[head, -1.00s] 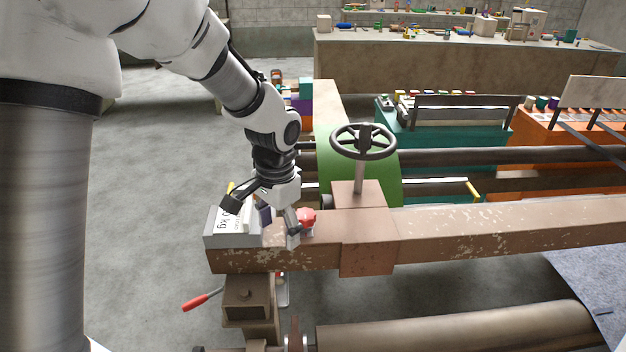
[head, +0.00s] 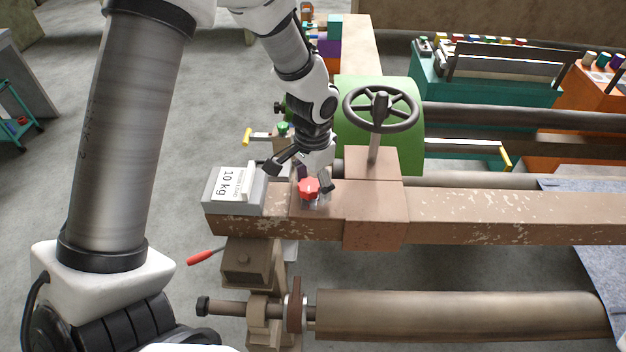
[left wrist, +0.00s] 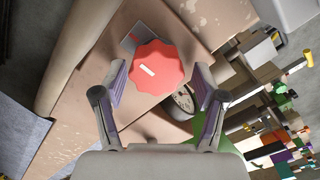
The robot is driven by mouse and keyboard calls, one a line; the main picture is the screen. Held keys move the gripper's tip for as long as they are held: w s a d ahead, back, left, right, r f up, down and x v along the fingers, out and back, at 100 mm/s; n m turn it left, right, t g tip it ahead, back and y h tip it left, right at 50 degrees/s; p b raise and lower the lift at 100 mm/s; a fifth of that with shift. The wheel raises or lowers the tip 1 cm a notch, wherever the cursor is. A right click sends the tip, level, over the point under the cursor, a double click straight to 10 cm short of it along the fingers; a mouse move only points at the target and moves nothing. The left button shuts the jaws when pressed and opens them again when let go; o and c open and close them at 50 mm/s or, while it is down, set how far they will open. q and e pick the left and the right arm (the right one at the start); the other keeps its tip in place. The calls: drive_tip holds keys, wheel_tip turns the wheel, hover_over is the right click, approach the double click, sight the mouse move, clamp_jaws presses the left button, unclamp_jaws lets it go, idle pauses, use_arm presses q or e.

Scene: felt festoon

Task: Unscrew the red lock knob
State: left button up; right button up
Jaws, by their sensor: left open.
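The red lock knob (head: 308,188) is lobed and sits on top of the brown beam (head: 450,208), left of the handwheel. In the left wrist view the knob (left wrist: 156,67) shows from above with a short white mark on its face. My left gripper (head: 306,180) is open at the knob. In the left wrist view its fingers (left wrist: 158,85) stand on either side of the knob's near part, with a visible gap at each side. My right gripper is not in view.
A grey 10 kg weight block (head: 234,188) stands on the beam's left end, close to the gripper. A dark handwheel (head: 381,108) rises on the right. A red-handled lever (head: 206,257) sticks out below. A green housing (head: 405,150) is behind.

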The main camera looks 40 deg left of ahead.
use_arm(q)
drive_tip(key=shift+r, duration=0.1)
drive_tip(key=c, duration=0.3)
drive_tip(key=shift+s+r, duration=0.3)
drive_tip(key=shift+s, duration=0.45)
drive_tip(key=c, duration=0.8)
drive_tip(key=shift+w, duration=0.1)
drive_tip(key=shift+c, duration=0.2)
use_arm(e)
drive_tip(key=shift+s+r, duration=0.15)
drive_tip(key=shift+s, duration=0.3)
use_arm(q)
drive_tip(key=shift+f+n, duration=0.15)
drive_tip(key=shift+n, duration=0.35)
drive_tip(key=n+b, duration=0.1)
drive_tip(key=n, duration=0.1)
drive_tip(key=shift+n, duration=0.4)
drive_tip(key=n+b, duration=0.1)
drive_tip(key=n, duration=0.4)
drive_tip(key=shift+f+b, duration=0.1)
drive_tip(key=shift+b, duration=0.25)
drive_tip(key=n+b, duration=0.1)
drive_tip(key=n, duration=0.4)
drive_tip(key=shift+n+b, duration=0.3)
drive_tip(key=shift+n, duration=0.1)
drive_tip(key=shift+n+b, duration=0.6)
drive_tip(key=shift+n, duration=1.7)
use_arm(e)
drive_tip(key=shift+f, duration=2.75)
